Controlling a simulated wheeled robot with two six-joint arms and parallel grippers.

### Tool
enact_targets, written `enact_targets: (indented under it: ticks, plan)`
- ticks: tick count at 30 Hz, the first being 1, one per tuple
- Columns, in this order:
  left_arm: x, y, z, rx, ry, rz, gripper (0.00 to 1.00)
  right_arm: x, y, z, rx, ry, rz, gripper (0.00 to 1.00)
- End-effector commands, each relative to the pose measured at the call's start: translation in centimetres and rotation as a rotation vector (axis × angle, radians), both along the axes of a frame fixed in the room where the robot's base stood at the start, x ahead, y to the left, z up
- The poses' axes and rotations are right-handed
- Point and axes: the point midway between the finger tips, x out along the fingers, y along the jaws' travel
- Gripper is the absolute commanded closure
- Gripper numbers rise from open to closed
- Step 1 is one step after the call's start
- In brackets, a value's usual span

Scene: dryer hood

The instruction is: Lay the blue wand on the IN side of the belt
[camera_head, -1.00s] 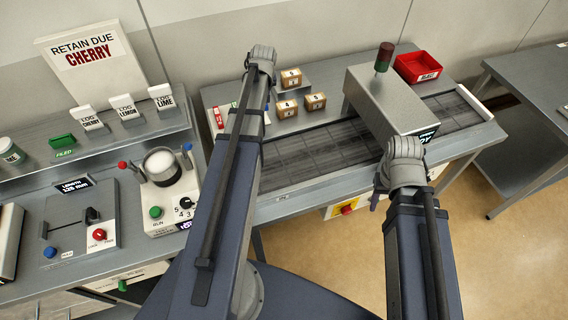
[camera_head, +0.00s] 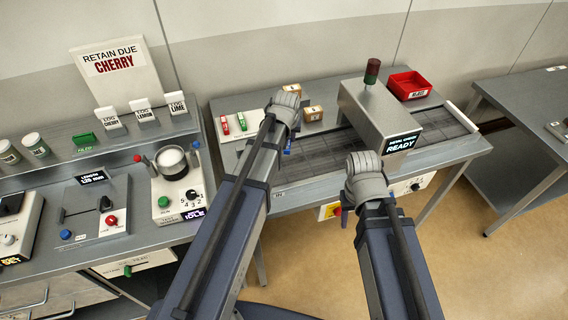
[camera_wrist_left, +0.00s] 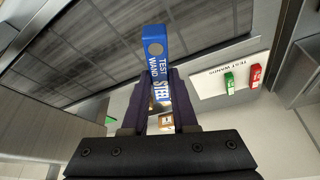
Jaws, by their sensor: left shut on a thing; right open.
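The blue wand (camera_wrist_left: 155,48), lettered TEST WAND STEEL, is held between the fingers of my left gripper (camera_wrist_left: 160,88). In the head view, only a small blue part of the wand (camera_head: 287,148) shows below my left gripper (camera_head: 286,125). The gripper appears over the left part of the dark belt (camera_head: 320,155), left of the grey hood (camera_head: 385,115). A gap between wand and belt cannot be judged. An IN label (camera_head: 279,193) is on the front edge at that end. My right gripper (camera_head: 347,205) is open and empty at the bench's front edge.
A white wand holder (camera_head: 233,133) with green and red wands lies behind the belt's left end. Small boxes (camera_head: 313,113) stand at the back. A red tray (camera_head: 409,85) is right of the hood. The hood's display (camera_head: 403,142) reads READY.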

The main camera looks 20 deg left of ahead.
Motion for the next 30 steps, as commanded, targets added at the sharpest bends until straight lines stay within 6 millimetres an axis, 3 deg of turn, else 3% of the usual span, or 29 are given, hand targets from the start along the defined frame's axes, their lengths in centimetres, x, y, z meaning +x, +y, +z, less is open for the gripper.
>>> enact_targets:
  ticks: [13,23,30]
  plan:
    - [0.0,0.1,-5.9,0.001,0.0,0.001,1.0,0.0,0.0,-5.9,-0.001,0.0,0.002,0.5]
    - [0.0,0.1,-6.7,0.0,0.0,0.002,1.0,0.0,0.0,-6.7,-0.001,0.0,0.001,0.5]
    - [0.0,0.1,-9.6,0.0,0.0,0.002,1.0,0.0,0.0,-9.6,0.0,0.0,0.0,0.5]
